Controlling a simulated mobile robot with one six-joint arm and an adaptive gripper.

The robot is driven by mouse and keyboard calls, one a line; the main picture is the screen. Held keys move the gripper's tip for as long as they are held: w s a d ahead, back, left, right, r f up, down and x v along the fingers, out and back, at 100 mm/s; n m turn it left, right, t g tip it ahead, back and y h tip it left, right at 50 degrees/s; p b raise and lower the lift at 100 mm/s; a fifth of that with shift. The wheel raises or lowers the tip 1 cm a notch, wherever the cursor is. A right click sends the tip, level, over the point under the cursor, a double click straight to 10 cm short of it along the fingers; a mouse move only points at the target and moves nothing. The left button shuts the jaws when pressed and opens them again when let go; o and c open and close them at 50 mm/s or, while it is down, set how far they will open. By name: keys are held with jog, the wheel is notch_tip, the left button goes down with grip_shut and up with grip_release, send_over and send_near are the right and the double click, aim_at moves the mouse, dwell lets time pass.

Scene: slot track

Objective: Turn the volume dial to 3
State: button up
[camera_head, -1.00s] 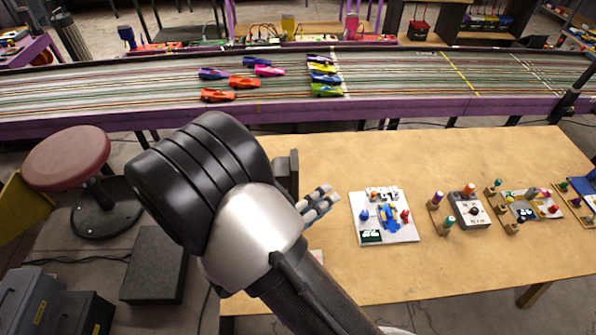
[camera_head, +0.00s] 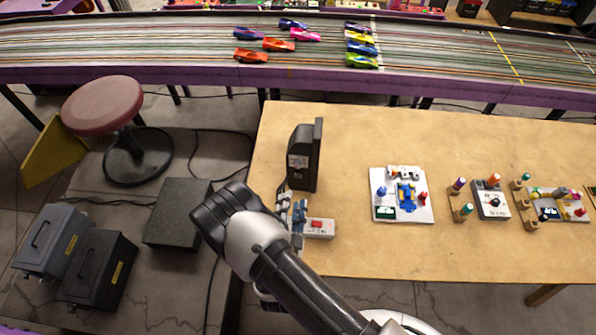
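A small grey box (camera_head: 491,204) with a pale face lies on the right part of the wooden table. A round black dial (camera_head: 495,199) sits on its face; the marks around it are too small to read, so I cannot tell its setting or whether it is the volume dial. My gripper (camera_head: 296,214) is over the table's left part, far left of that box. It is just beside a small pale box with a red top part (camera_head: 318,227), and I cannot tell whether they touch. My gripper's fingers are small and partly hidden by my arm, so their opening is unclear.
A black upright device (camera_head: 304,160) stands just behind my gripper. A white board with coloured parts (camera_head: 402,196) lies mid-table. Small wooden stands with coloured pegs (camera_head: 460,200) flank the grey dial box. The table (camera_head: 370,255) is bare along its front.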

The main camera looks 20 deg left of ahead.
aim_at(298, 167)
jog(key=w, duration=0.4)
jog(key=w+a, duration=0.1)
jog(key=w, duration=0.3)
jog(key=w+a+b, duration=0.1)
jog(key=w, duration=0.2)
jog(key=shift+w+a, duration=0.15)
jog(key=shift+w, duration=0.25)
grip_shut()
